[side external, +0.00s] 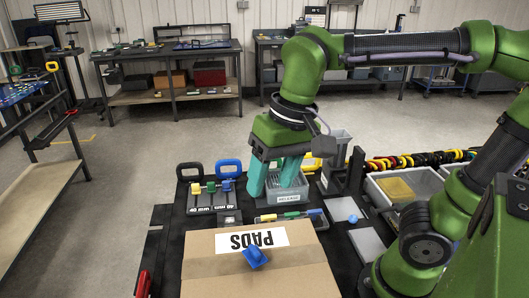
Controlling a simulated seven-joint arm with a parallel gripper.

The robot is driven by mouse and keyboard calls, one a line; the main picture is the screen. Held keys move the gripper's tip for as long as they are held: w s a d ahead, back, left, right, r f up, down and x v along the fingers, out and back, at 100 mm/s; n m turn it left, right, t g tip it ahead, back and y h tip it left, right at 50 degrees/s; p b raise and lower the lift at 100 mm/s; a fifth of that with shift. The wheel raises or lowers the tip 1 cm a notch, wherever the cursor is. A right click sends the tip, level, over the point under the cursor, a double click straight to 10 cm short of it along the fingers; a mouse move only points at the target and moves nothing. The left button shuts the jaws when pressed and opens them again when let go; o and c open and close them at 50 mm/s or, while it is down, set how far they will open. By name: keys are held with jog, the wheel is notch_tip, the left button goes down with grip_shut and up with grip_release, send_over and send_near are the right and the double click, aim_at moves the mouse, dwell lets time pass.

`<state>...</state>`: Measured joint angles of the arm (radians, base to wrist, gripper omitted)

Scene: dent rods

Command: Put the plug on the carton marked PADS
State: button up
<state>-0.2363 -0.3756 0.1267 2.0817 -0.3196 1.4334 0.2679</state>
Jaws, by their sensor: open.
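The cardboard carton (205,272) stands at the front, with a white label reading PADS, upside down in this view. A small blue piece (255,257), which looks like the plug, rests tilted on the carton's top, touching the lower edge of the label. My gripper (272,190) points down behind the carton, at a grey bin with a label. Its two teal fingers are apart and I see nothing held between them. The fingers overlap the bin in this view, so I cannot tell whether they are inside it.
The grey bin (290,199) sits on the dark bench.

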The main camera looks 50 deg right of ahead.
jog(key=d+f+t, duration=0.3)
jog(key=d+t, duration=0.2)
jog(key=d, duration=0.3)
jog(key=shift+s+y, duration=0.4)
dwell(0.5)
